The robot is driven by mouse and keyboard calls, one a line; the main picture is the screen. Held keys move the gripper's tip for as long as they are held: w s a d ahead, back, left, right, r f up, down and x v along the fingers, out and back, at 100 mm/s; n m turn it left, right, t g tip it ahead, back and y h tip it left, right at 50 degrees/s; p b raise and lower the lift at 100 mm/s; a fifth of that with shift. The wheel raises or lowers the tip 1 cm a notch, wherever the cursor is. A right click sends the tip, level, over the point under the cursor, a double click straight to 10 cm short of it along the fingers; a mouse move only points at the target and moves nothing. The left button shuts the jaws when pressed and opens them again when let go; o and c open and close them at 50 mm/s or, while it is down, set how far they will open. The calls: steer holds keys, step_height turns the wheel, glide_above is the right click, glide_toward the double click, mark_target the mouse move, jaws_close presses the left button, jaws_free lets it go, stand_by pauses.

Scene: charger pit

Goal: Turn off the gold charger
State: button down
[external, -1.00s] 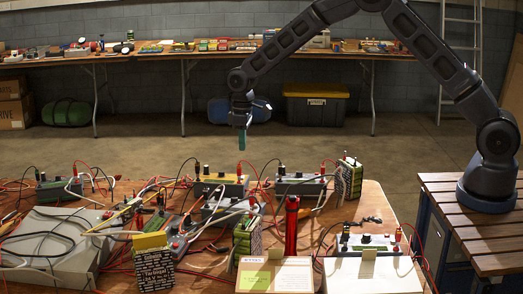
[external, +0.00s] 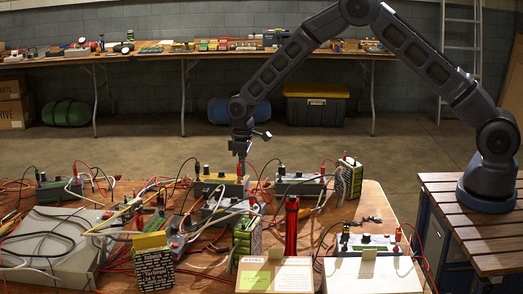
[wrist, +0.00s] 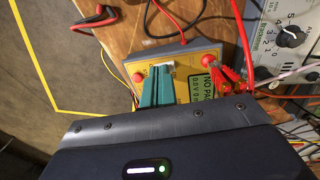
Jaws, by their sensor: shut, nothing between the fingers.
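The gold charger (external: 222,189) stands on the wooden table at the back middle. My gripper (external: 241,172) is above the right part of the charger, pointing down. In the wrist view the teal fingers of my gripper (wrist: 157,72) are shut with nothing between them, with their tips over a pale part of the face. They hide part of the panel; I cannot tell whether they touch it.
A grey charger (wrist: 287,38) with a dial is right of the gold one in the wrist view. Red and black leads run close around the fingers. Other chargers (external: 300,184), battery packs and a red cylinder (external: 291,228) crowd the table.

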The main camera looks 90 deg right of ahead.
steer(key=shift+s+d+f, duration=0.1)
steer(key=shift+f, duration=0.2)
steer(key=shift+s+d+f+y, duration=0.15)
steer(key=shift+f+y, duration=0.15)
steer(key=shift+y, duration=0.3)
steer(key=shift+f, duration=0.2)
steer(key=shift+a+r, duration=0.15)
steer(key=shift+a, duration=1)
steer(key=shift+w+r, duration=0.1)
steer(key=shift+w, duration=0.1)
steer(key=d+r, duration=0.4)
steer(key=r, duration=1)
steer(key=shift+r, duration=0.4)
